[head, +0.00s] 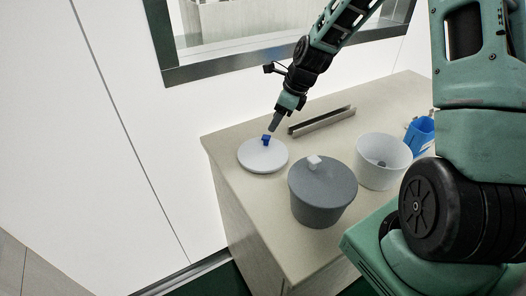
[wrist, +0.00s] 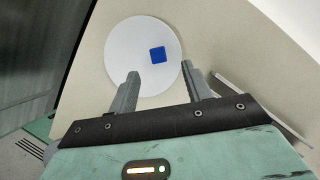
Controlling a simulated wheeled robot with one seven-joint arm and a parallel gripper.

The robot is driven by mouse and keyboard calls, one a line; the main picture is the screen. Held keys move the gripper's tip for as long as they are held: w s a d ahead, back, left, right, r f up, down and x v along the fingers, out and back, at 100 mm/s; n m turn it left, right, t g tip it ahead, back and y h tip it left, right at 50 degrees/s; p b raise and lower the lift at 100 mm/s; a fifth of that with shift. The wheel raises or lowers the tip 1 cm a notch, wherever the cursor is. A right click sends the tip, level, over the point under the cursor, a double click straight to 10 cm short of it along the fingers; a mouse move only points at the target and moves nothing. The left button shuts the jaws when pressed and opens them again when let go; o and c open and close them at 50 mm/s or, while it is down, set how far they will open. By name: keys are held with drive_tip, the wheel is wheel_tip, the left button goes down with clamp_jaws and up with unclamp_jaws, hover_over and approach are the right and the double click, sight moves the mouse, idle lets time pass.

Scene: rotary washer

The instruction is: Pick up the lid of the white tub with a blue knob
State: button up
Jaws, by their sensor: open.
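The white round lid (head: 258,158) with a blue knob (head: 266,140) lies flat on the counter at its left end. The lid also shows in the wrist view (wrist: 125,50), with its blue knob (wrist: 157,54) right of its middle. My gripper (head: 273,124) is just above the knob in the head view. In the wrist view my gripper (wrist: 160,76) is open, its two fingers apart, with the knob ahead between the finger lines and nothing held. The white tub (head: 382,163) stands open on the counter, apart from the lid.
A grey tub (head: 322,200) with a grey lid and white knob stands on the counter (head: 300,262) in front of the white lid. A metal channel bar (head: 322,121) lies behind. A blue container (head: 419,135) stands at the right. A window frame is in the wall behind.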

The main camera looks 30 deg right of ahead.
sight(266, 137)
drive_tip(key=shift+p+x, duration=1.1)
drive_tip(key=shift+x, duration=2.3)
drive_tip(key=shift+s+a, duration=0.1)
drive_tip(key=shift+s, duration=0.05)
drive_tip(key=shift+c, duration=0.3)
clamp_jaws()
